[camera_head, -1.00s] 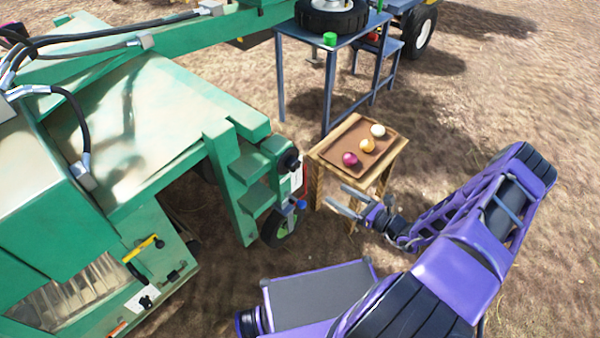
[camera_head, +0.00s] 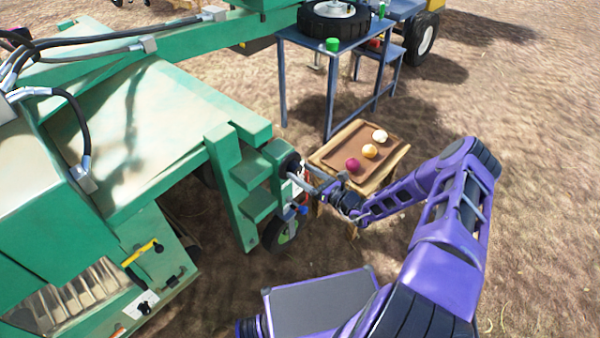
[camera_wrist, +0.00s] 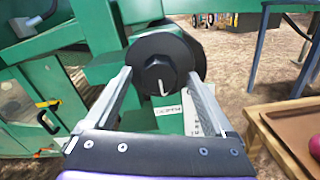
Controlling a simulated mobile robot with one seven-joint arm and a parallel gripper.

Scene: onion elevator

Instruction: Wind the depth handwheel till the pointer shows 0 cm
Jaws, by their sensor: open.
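The depth handwheel is a black round knob with a light mark on its hub. It shows large in the wrist view (camera_wrist: 160,66) and small on the green machine in the head view (camera_head: 290,164). My gripper (camera_head: 296,184) is open just in front of it. In the wrist view my gripper (camera_wrist: 160,82) has one finger on each side of the hub; I cannot tell whether they touch it. A white scale plate (camera_wrist: 195,112) with dark marks is below the handwheel, partly behind the right finger. I cannot read the pointer.
A wooden stand (camera_head: 338,144) with a tray holding several onions is right of the handwheel, close to my arm. A blue table (camera_head: 290,40) with a tyre and a green cup is behind. A small wheel (camera_head: 284,236) sits below. Open dirt lies to the right.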

